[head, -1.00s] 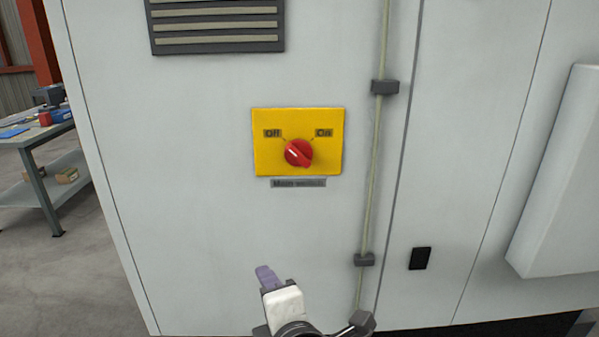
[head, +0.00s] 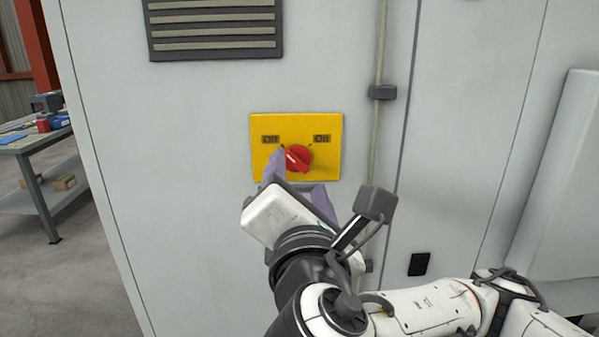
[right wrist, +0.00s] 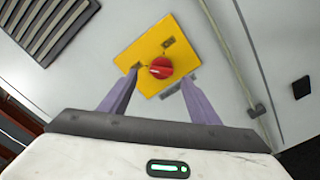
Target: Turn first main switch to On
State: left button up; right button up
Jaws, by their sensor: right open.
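The main switch is a red rotary knob (head: 300,160) on a yellow plate (head: 327,165), fixed to a light grey cabinet. The plate has an Off label at upper left and an On label at upper right. The knob's white mark points up and left, toward Off. My right gripper (head: 301,176) is open in front of the lower part of the plate. In the right wrist view its purple fingers (right wrist: 160,80) stand on either side of the knob (right wrist: 161,68), with nothing between them held. Contact with the knob cannot be told. My left gripper is not in view.
A vent grille (head: 215,27) is above the plate. A vertical conduit (head: 377,120) with clamps runs to its right, and a small black fitting (head: 419,264) is lower right. A workbench (head: 40,150) stands at far left. The cabinet front around the plate is flat.

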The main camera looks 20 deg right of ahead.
aim_at(299, 162)
jog(key=shift+p+x, duration=0.35)
jog(key=shift+x, duration=2.65)
jog(key=shift+d, duration=0.15)
jog(key=c, duration=1.1)
jog(key=shift+o, duration=0.2)
jog(key=shift+f, duration=0.1)
